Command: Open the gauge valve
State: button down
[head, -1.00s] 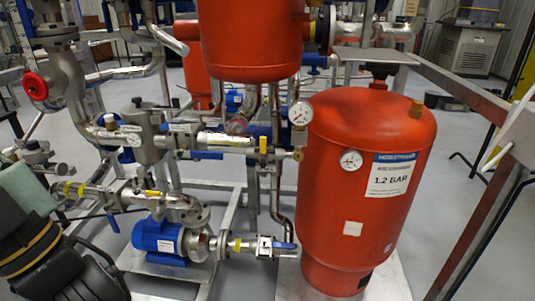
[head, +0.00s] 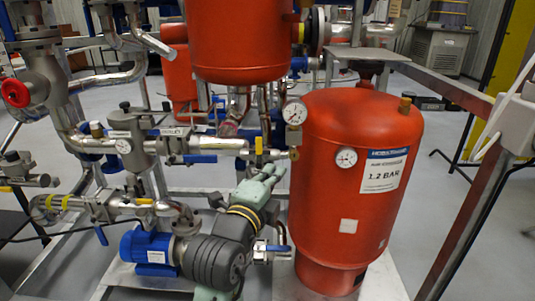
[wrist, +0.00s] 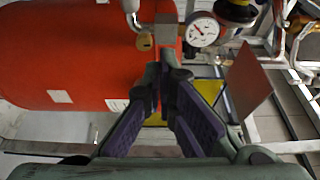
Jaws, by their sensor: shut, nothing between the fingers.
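A white dial gauge (head: 295,113) stands on a tan block (head: 293,136) at the end of a horizontal pipe, beside the red tank. A small yellow lever (head: 258,145) stands upright, across this pipe, just left of the block. My gripper (head: 276,170) is below and close to the lever in the head view, its fingers together and empty. In the wrist view my fingertips (wrist: 168,78) converge in front of the red tank. A dial gauge (wrist: 203,29) and a brass fitting (wrist: 145,42) show beyond them. I cannot make out the lever clearly there.
The red tank (head: 350,205) with its own dial stands right of my gripper. Another red vessel (head: 245,45) hangs above. A blue-handled valve (head: 272,248) and a blue pump (head: 148,248) are low down. A metal frame rail (head: 470,215) runs at the right.

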aim_at(259, 154)
jog(key=p+x, duration=0.3)
jog(key=x, duration=0.7)
jog(key=a+p, duration=0.1)
jog(key=a, duration=0.3)
jog(key=shift+a, duration=0.1)
